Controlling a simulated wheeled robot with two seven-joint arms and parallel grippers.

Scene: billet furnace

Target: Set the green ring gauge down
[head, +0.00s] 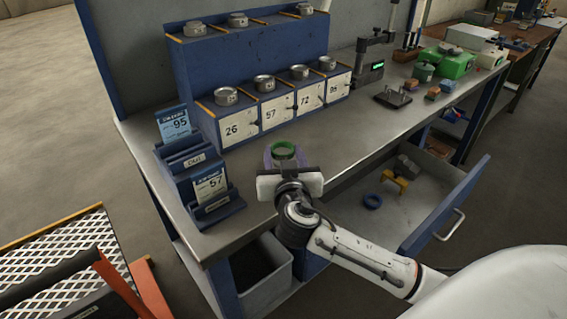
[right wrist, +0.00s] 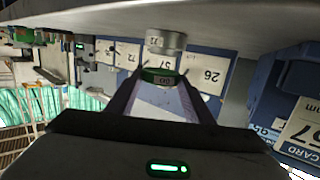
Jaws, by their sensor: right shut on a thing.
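The green ring gauge (head: 284,150) is held over the front part of the grey bench top (head: 330,140), in front of the numbered compartments. My right gripper (head: 283,158) is shut on it. In the right wrist view the green ring (right wrist: 159,77) sits between the two dark fingertips (right wrist: 160,84). I cannot tell whether the ring touches the bench. My left gripper is not in view.
A blue rack (head: 245,62) carries several metal gauges and doors numbered 26, 57, 72 and 95. Blue card holders (head: 190,160) stand at left. Bare bench lies right of my gripper.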

